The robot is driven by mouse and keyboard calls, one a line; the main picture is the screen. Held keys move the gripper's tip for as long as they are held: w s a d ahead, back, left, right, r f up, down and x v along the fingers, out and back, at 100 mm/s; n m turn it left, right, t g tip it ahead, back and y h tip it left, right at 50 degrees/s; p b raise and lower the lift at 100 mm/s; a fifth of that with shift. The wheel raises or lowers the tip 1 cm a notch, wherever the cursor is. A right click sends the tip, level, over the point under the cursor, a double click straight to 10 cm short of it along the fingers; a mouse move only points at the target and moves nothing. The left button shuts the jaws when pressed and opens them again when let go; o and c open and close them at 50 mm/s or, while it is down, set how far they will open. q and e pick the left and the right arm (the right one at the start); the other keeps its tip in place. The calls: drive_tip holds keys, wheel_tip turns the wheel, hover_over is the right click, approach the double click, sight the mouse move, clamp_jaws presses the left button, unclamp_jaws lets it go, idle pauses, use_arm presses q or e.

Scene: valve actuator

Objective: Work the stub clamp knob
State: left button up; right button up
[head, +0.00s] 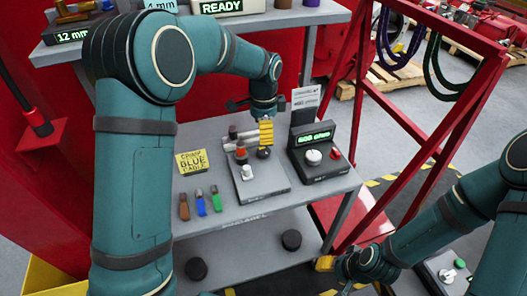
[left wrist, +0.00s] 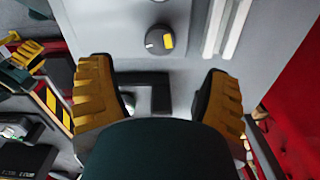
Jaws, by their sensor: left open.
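A grey device (head: 268,189) on the bench carries a dark round knob (head: 263,153), a white-topped post (head: 247,173) and a red-and-black post (head: 241,153). No label marks the stub clamp knob. My left gripper (head: 265,132) is just above and behind the dark knob, pointing down. In the left wrist view, my left gripper's yellow fingers (left wrist: 160,95) are wide apart with nothing held. A round dark knob with a yellow mark (left wrist: 158,40) lies beyond them, apart from both. My right gripper (head: 326,263) is low at the right, away from the bench; its opening is unclear.
A black box with a green display, white knob (head: 313,157) and red button stands right of the device. A yellow card (head: 192,162) and several coloured-handled pieces (head: 201,203) lie left. Pale bars (left wrist: 228,28) show in the wrist view. A red frame (head: 415,130) stands right.

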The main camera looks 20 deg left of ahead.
sight(264, 151)
use_arm(q)
wheel_tip(264, 151, down, 8)
drive_tip(key=shift+f+b, duration=0.2)
drive_tip(key=shift+b, duration=0.5)
drive_tip(key=c, duration=1.2)
drive_tip(key=shift+n, duration=0.3)
drive_tip(key=n+p, duration=0.1)
drive_tip(key=n, duration=0.3)
drive_tip(key=shift+n+p, duration=0.3)
drive_tip(key=shift+p, duration=0.1)
drive_tip(key=n+p, duration=0.1)
drive_tip(key=n, duration=0.3)
drive_tip(key=shift+n+p, duration=0.4)
drive_tip(key=shift+n, duration=1.1)
drive_tip(key=shift+s, duration=0.1)
